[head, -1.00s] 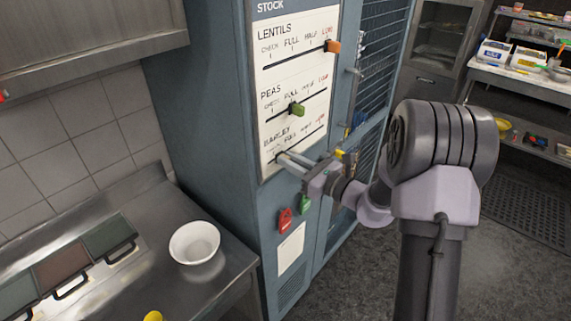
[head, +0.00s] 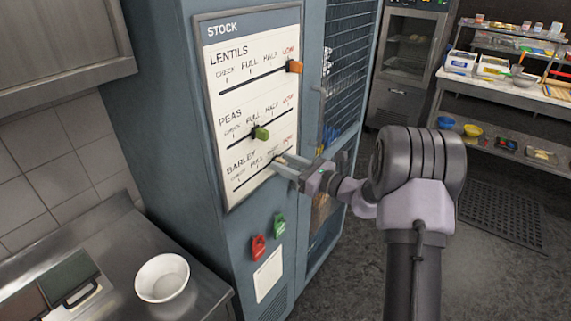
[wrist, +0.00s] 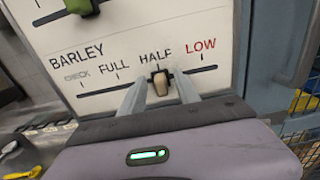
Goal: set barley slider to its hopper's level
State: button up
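The barley slider's cream knob (wrist: 160,86) sits on the BARLEY track (wrist: 105,92) just under the word HALF in the wrist view. In the head view the knob is mostly hidden by my fingertips at the BARLEY row. My gripper (wrist: 160,88) has one finger on each side of the knob, with narrow gaps showing, so it looks open around it. It also shows in the head view (head: 281,166), in front of the white stock board (head: 216,75). The barley hopper's level cannot be made out in these views.
The green PEAS knob (head: 261,133) is near FULL and the orange LENTILS knob (head: 294,67) at LOW. A mesh-door cabinet (head: 345,90) stands right; a white bowl (head: 162,279) is on the counter.

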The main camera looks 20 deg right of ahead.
jog(key=v, duration=1.7)
jog(key=shift+s, duration=0.15)
jog(key=shift+d, duration=0.1)
